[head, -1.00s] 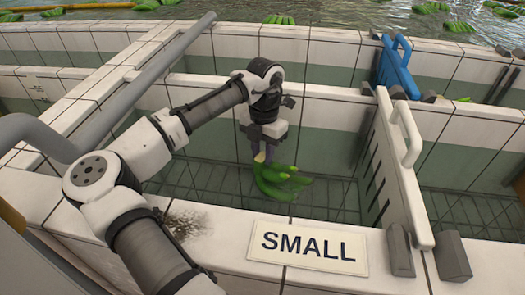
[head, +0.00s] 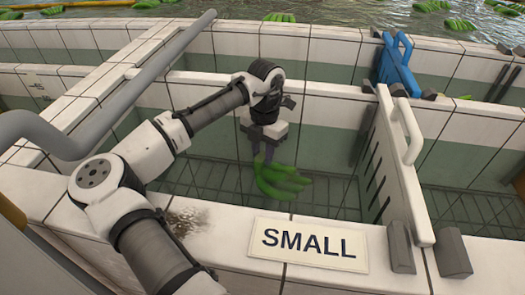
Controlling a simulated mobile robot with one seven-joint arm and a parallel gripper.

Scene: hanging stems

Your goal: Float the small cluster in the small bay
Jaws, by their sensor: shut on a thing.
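A small cluster of green bananas (head: 280,181) hangs below my gripper (head: 263,155) in the head view. My gripper points down and is shut on the top of the cluster. The cluster is inside the small bay, a tiled basin with a dark grated floor (head: 215,182). A white sign reading SMALL (head: 308,245) lies on the bay's near wall. I cannot tell whether the cluster touches the floor or any water.
A white slotted gate (head: 388,165) with a handle closes the bay's right side. A blue gate (head: 393,66) stands farther back. A grey pipe rail (head: 140,92) runs along the left. Open water with floating green clusters (head: 430,7) lies beyond the far wall.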

